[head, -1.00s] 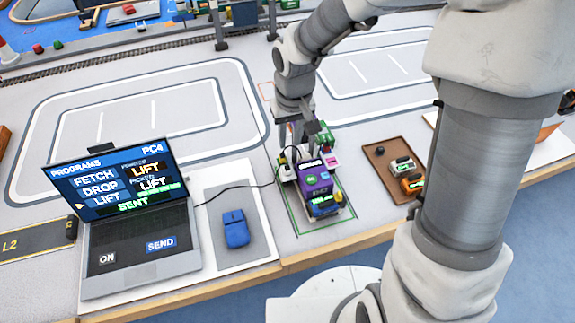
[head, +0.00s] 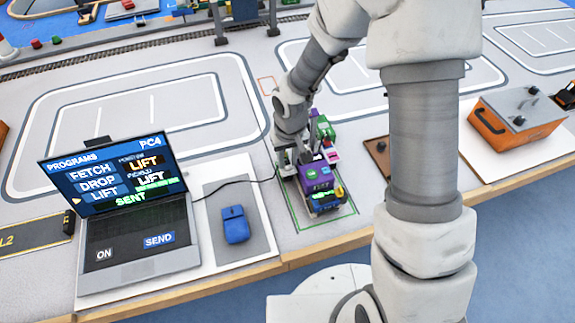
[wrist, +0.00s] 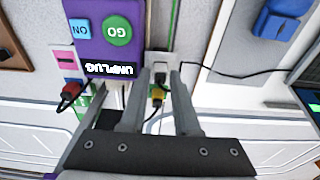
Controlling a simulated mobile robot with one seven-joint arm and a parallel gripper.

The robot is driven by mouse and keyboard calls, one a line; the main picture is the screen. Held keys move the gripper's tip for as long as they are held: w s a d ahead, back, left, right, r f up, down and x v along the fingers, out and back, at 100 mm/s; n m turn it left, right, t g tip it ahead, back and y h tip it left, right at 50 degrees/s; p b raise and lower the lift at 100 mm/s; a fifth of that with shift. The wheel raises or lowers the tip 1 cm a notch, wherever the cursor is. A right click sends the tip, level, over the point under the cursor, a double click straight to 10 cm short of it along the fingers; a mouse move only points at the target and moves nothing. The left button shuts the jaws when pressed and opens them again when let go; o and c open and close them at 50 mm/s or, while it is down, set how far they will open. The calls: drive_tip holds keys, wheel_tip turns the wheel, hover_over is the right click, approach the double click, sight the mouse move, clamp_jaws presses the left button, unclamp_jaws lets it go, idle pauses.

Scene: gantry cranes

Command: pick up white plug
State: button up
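In the wrist view, a small white piece (wrist: 158,60), which looks like the white plug, lies just beyond my fingertips. A dark part sits on its near side, and a black cable runs from it towards the right. My gripper (wrist: 160,78) is open, with one finger on each side of the near end of this piece. I cannot tell whether the fingers touch it. The purple box (wrist: 95,35) with the UNPLUG label and green GO button is beside it. In the head view, my gripper (head: 291,160) is at the purple box's (head: 315,176) left rear corner, and the plug is hidden.
A yellow plug (wrist: 157,97) shows between my fingers, and a red plug (wrist: 70,92) shows to the left. The laptop (head: 125,215) and blue mouse (head: 235,225) stand left of the box. An orange case (head: 515,118) stands at right.

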sight(291, 165)
clamp_jaws()
drive_tip(key=shift+r, duration=0.2)
drive_tip(key=shift+r, duration=0.25)
drive_tip(key=r, duration=0.4)
drive_tip(key=shift+s+d+p, duration=0.25)
drive_tip(key=shift+d+p, duration=0.1)
drive_tip(key=s+d+r+p, duration=0.1)
drive_tip(key=s+d+r, duration=0.5)
drive_tip(key=s+d, duration=0.1)
drive_tip(key=shift+s+d+p, duration=0.25)
drive_tip(key=shift+s+p, duration=0.15)
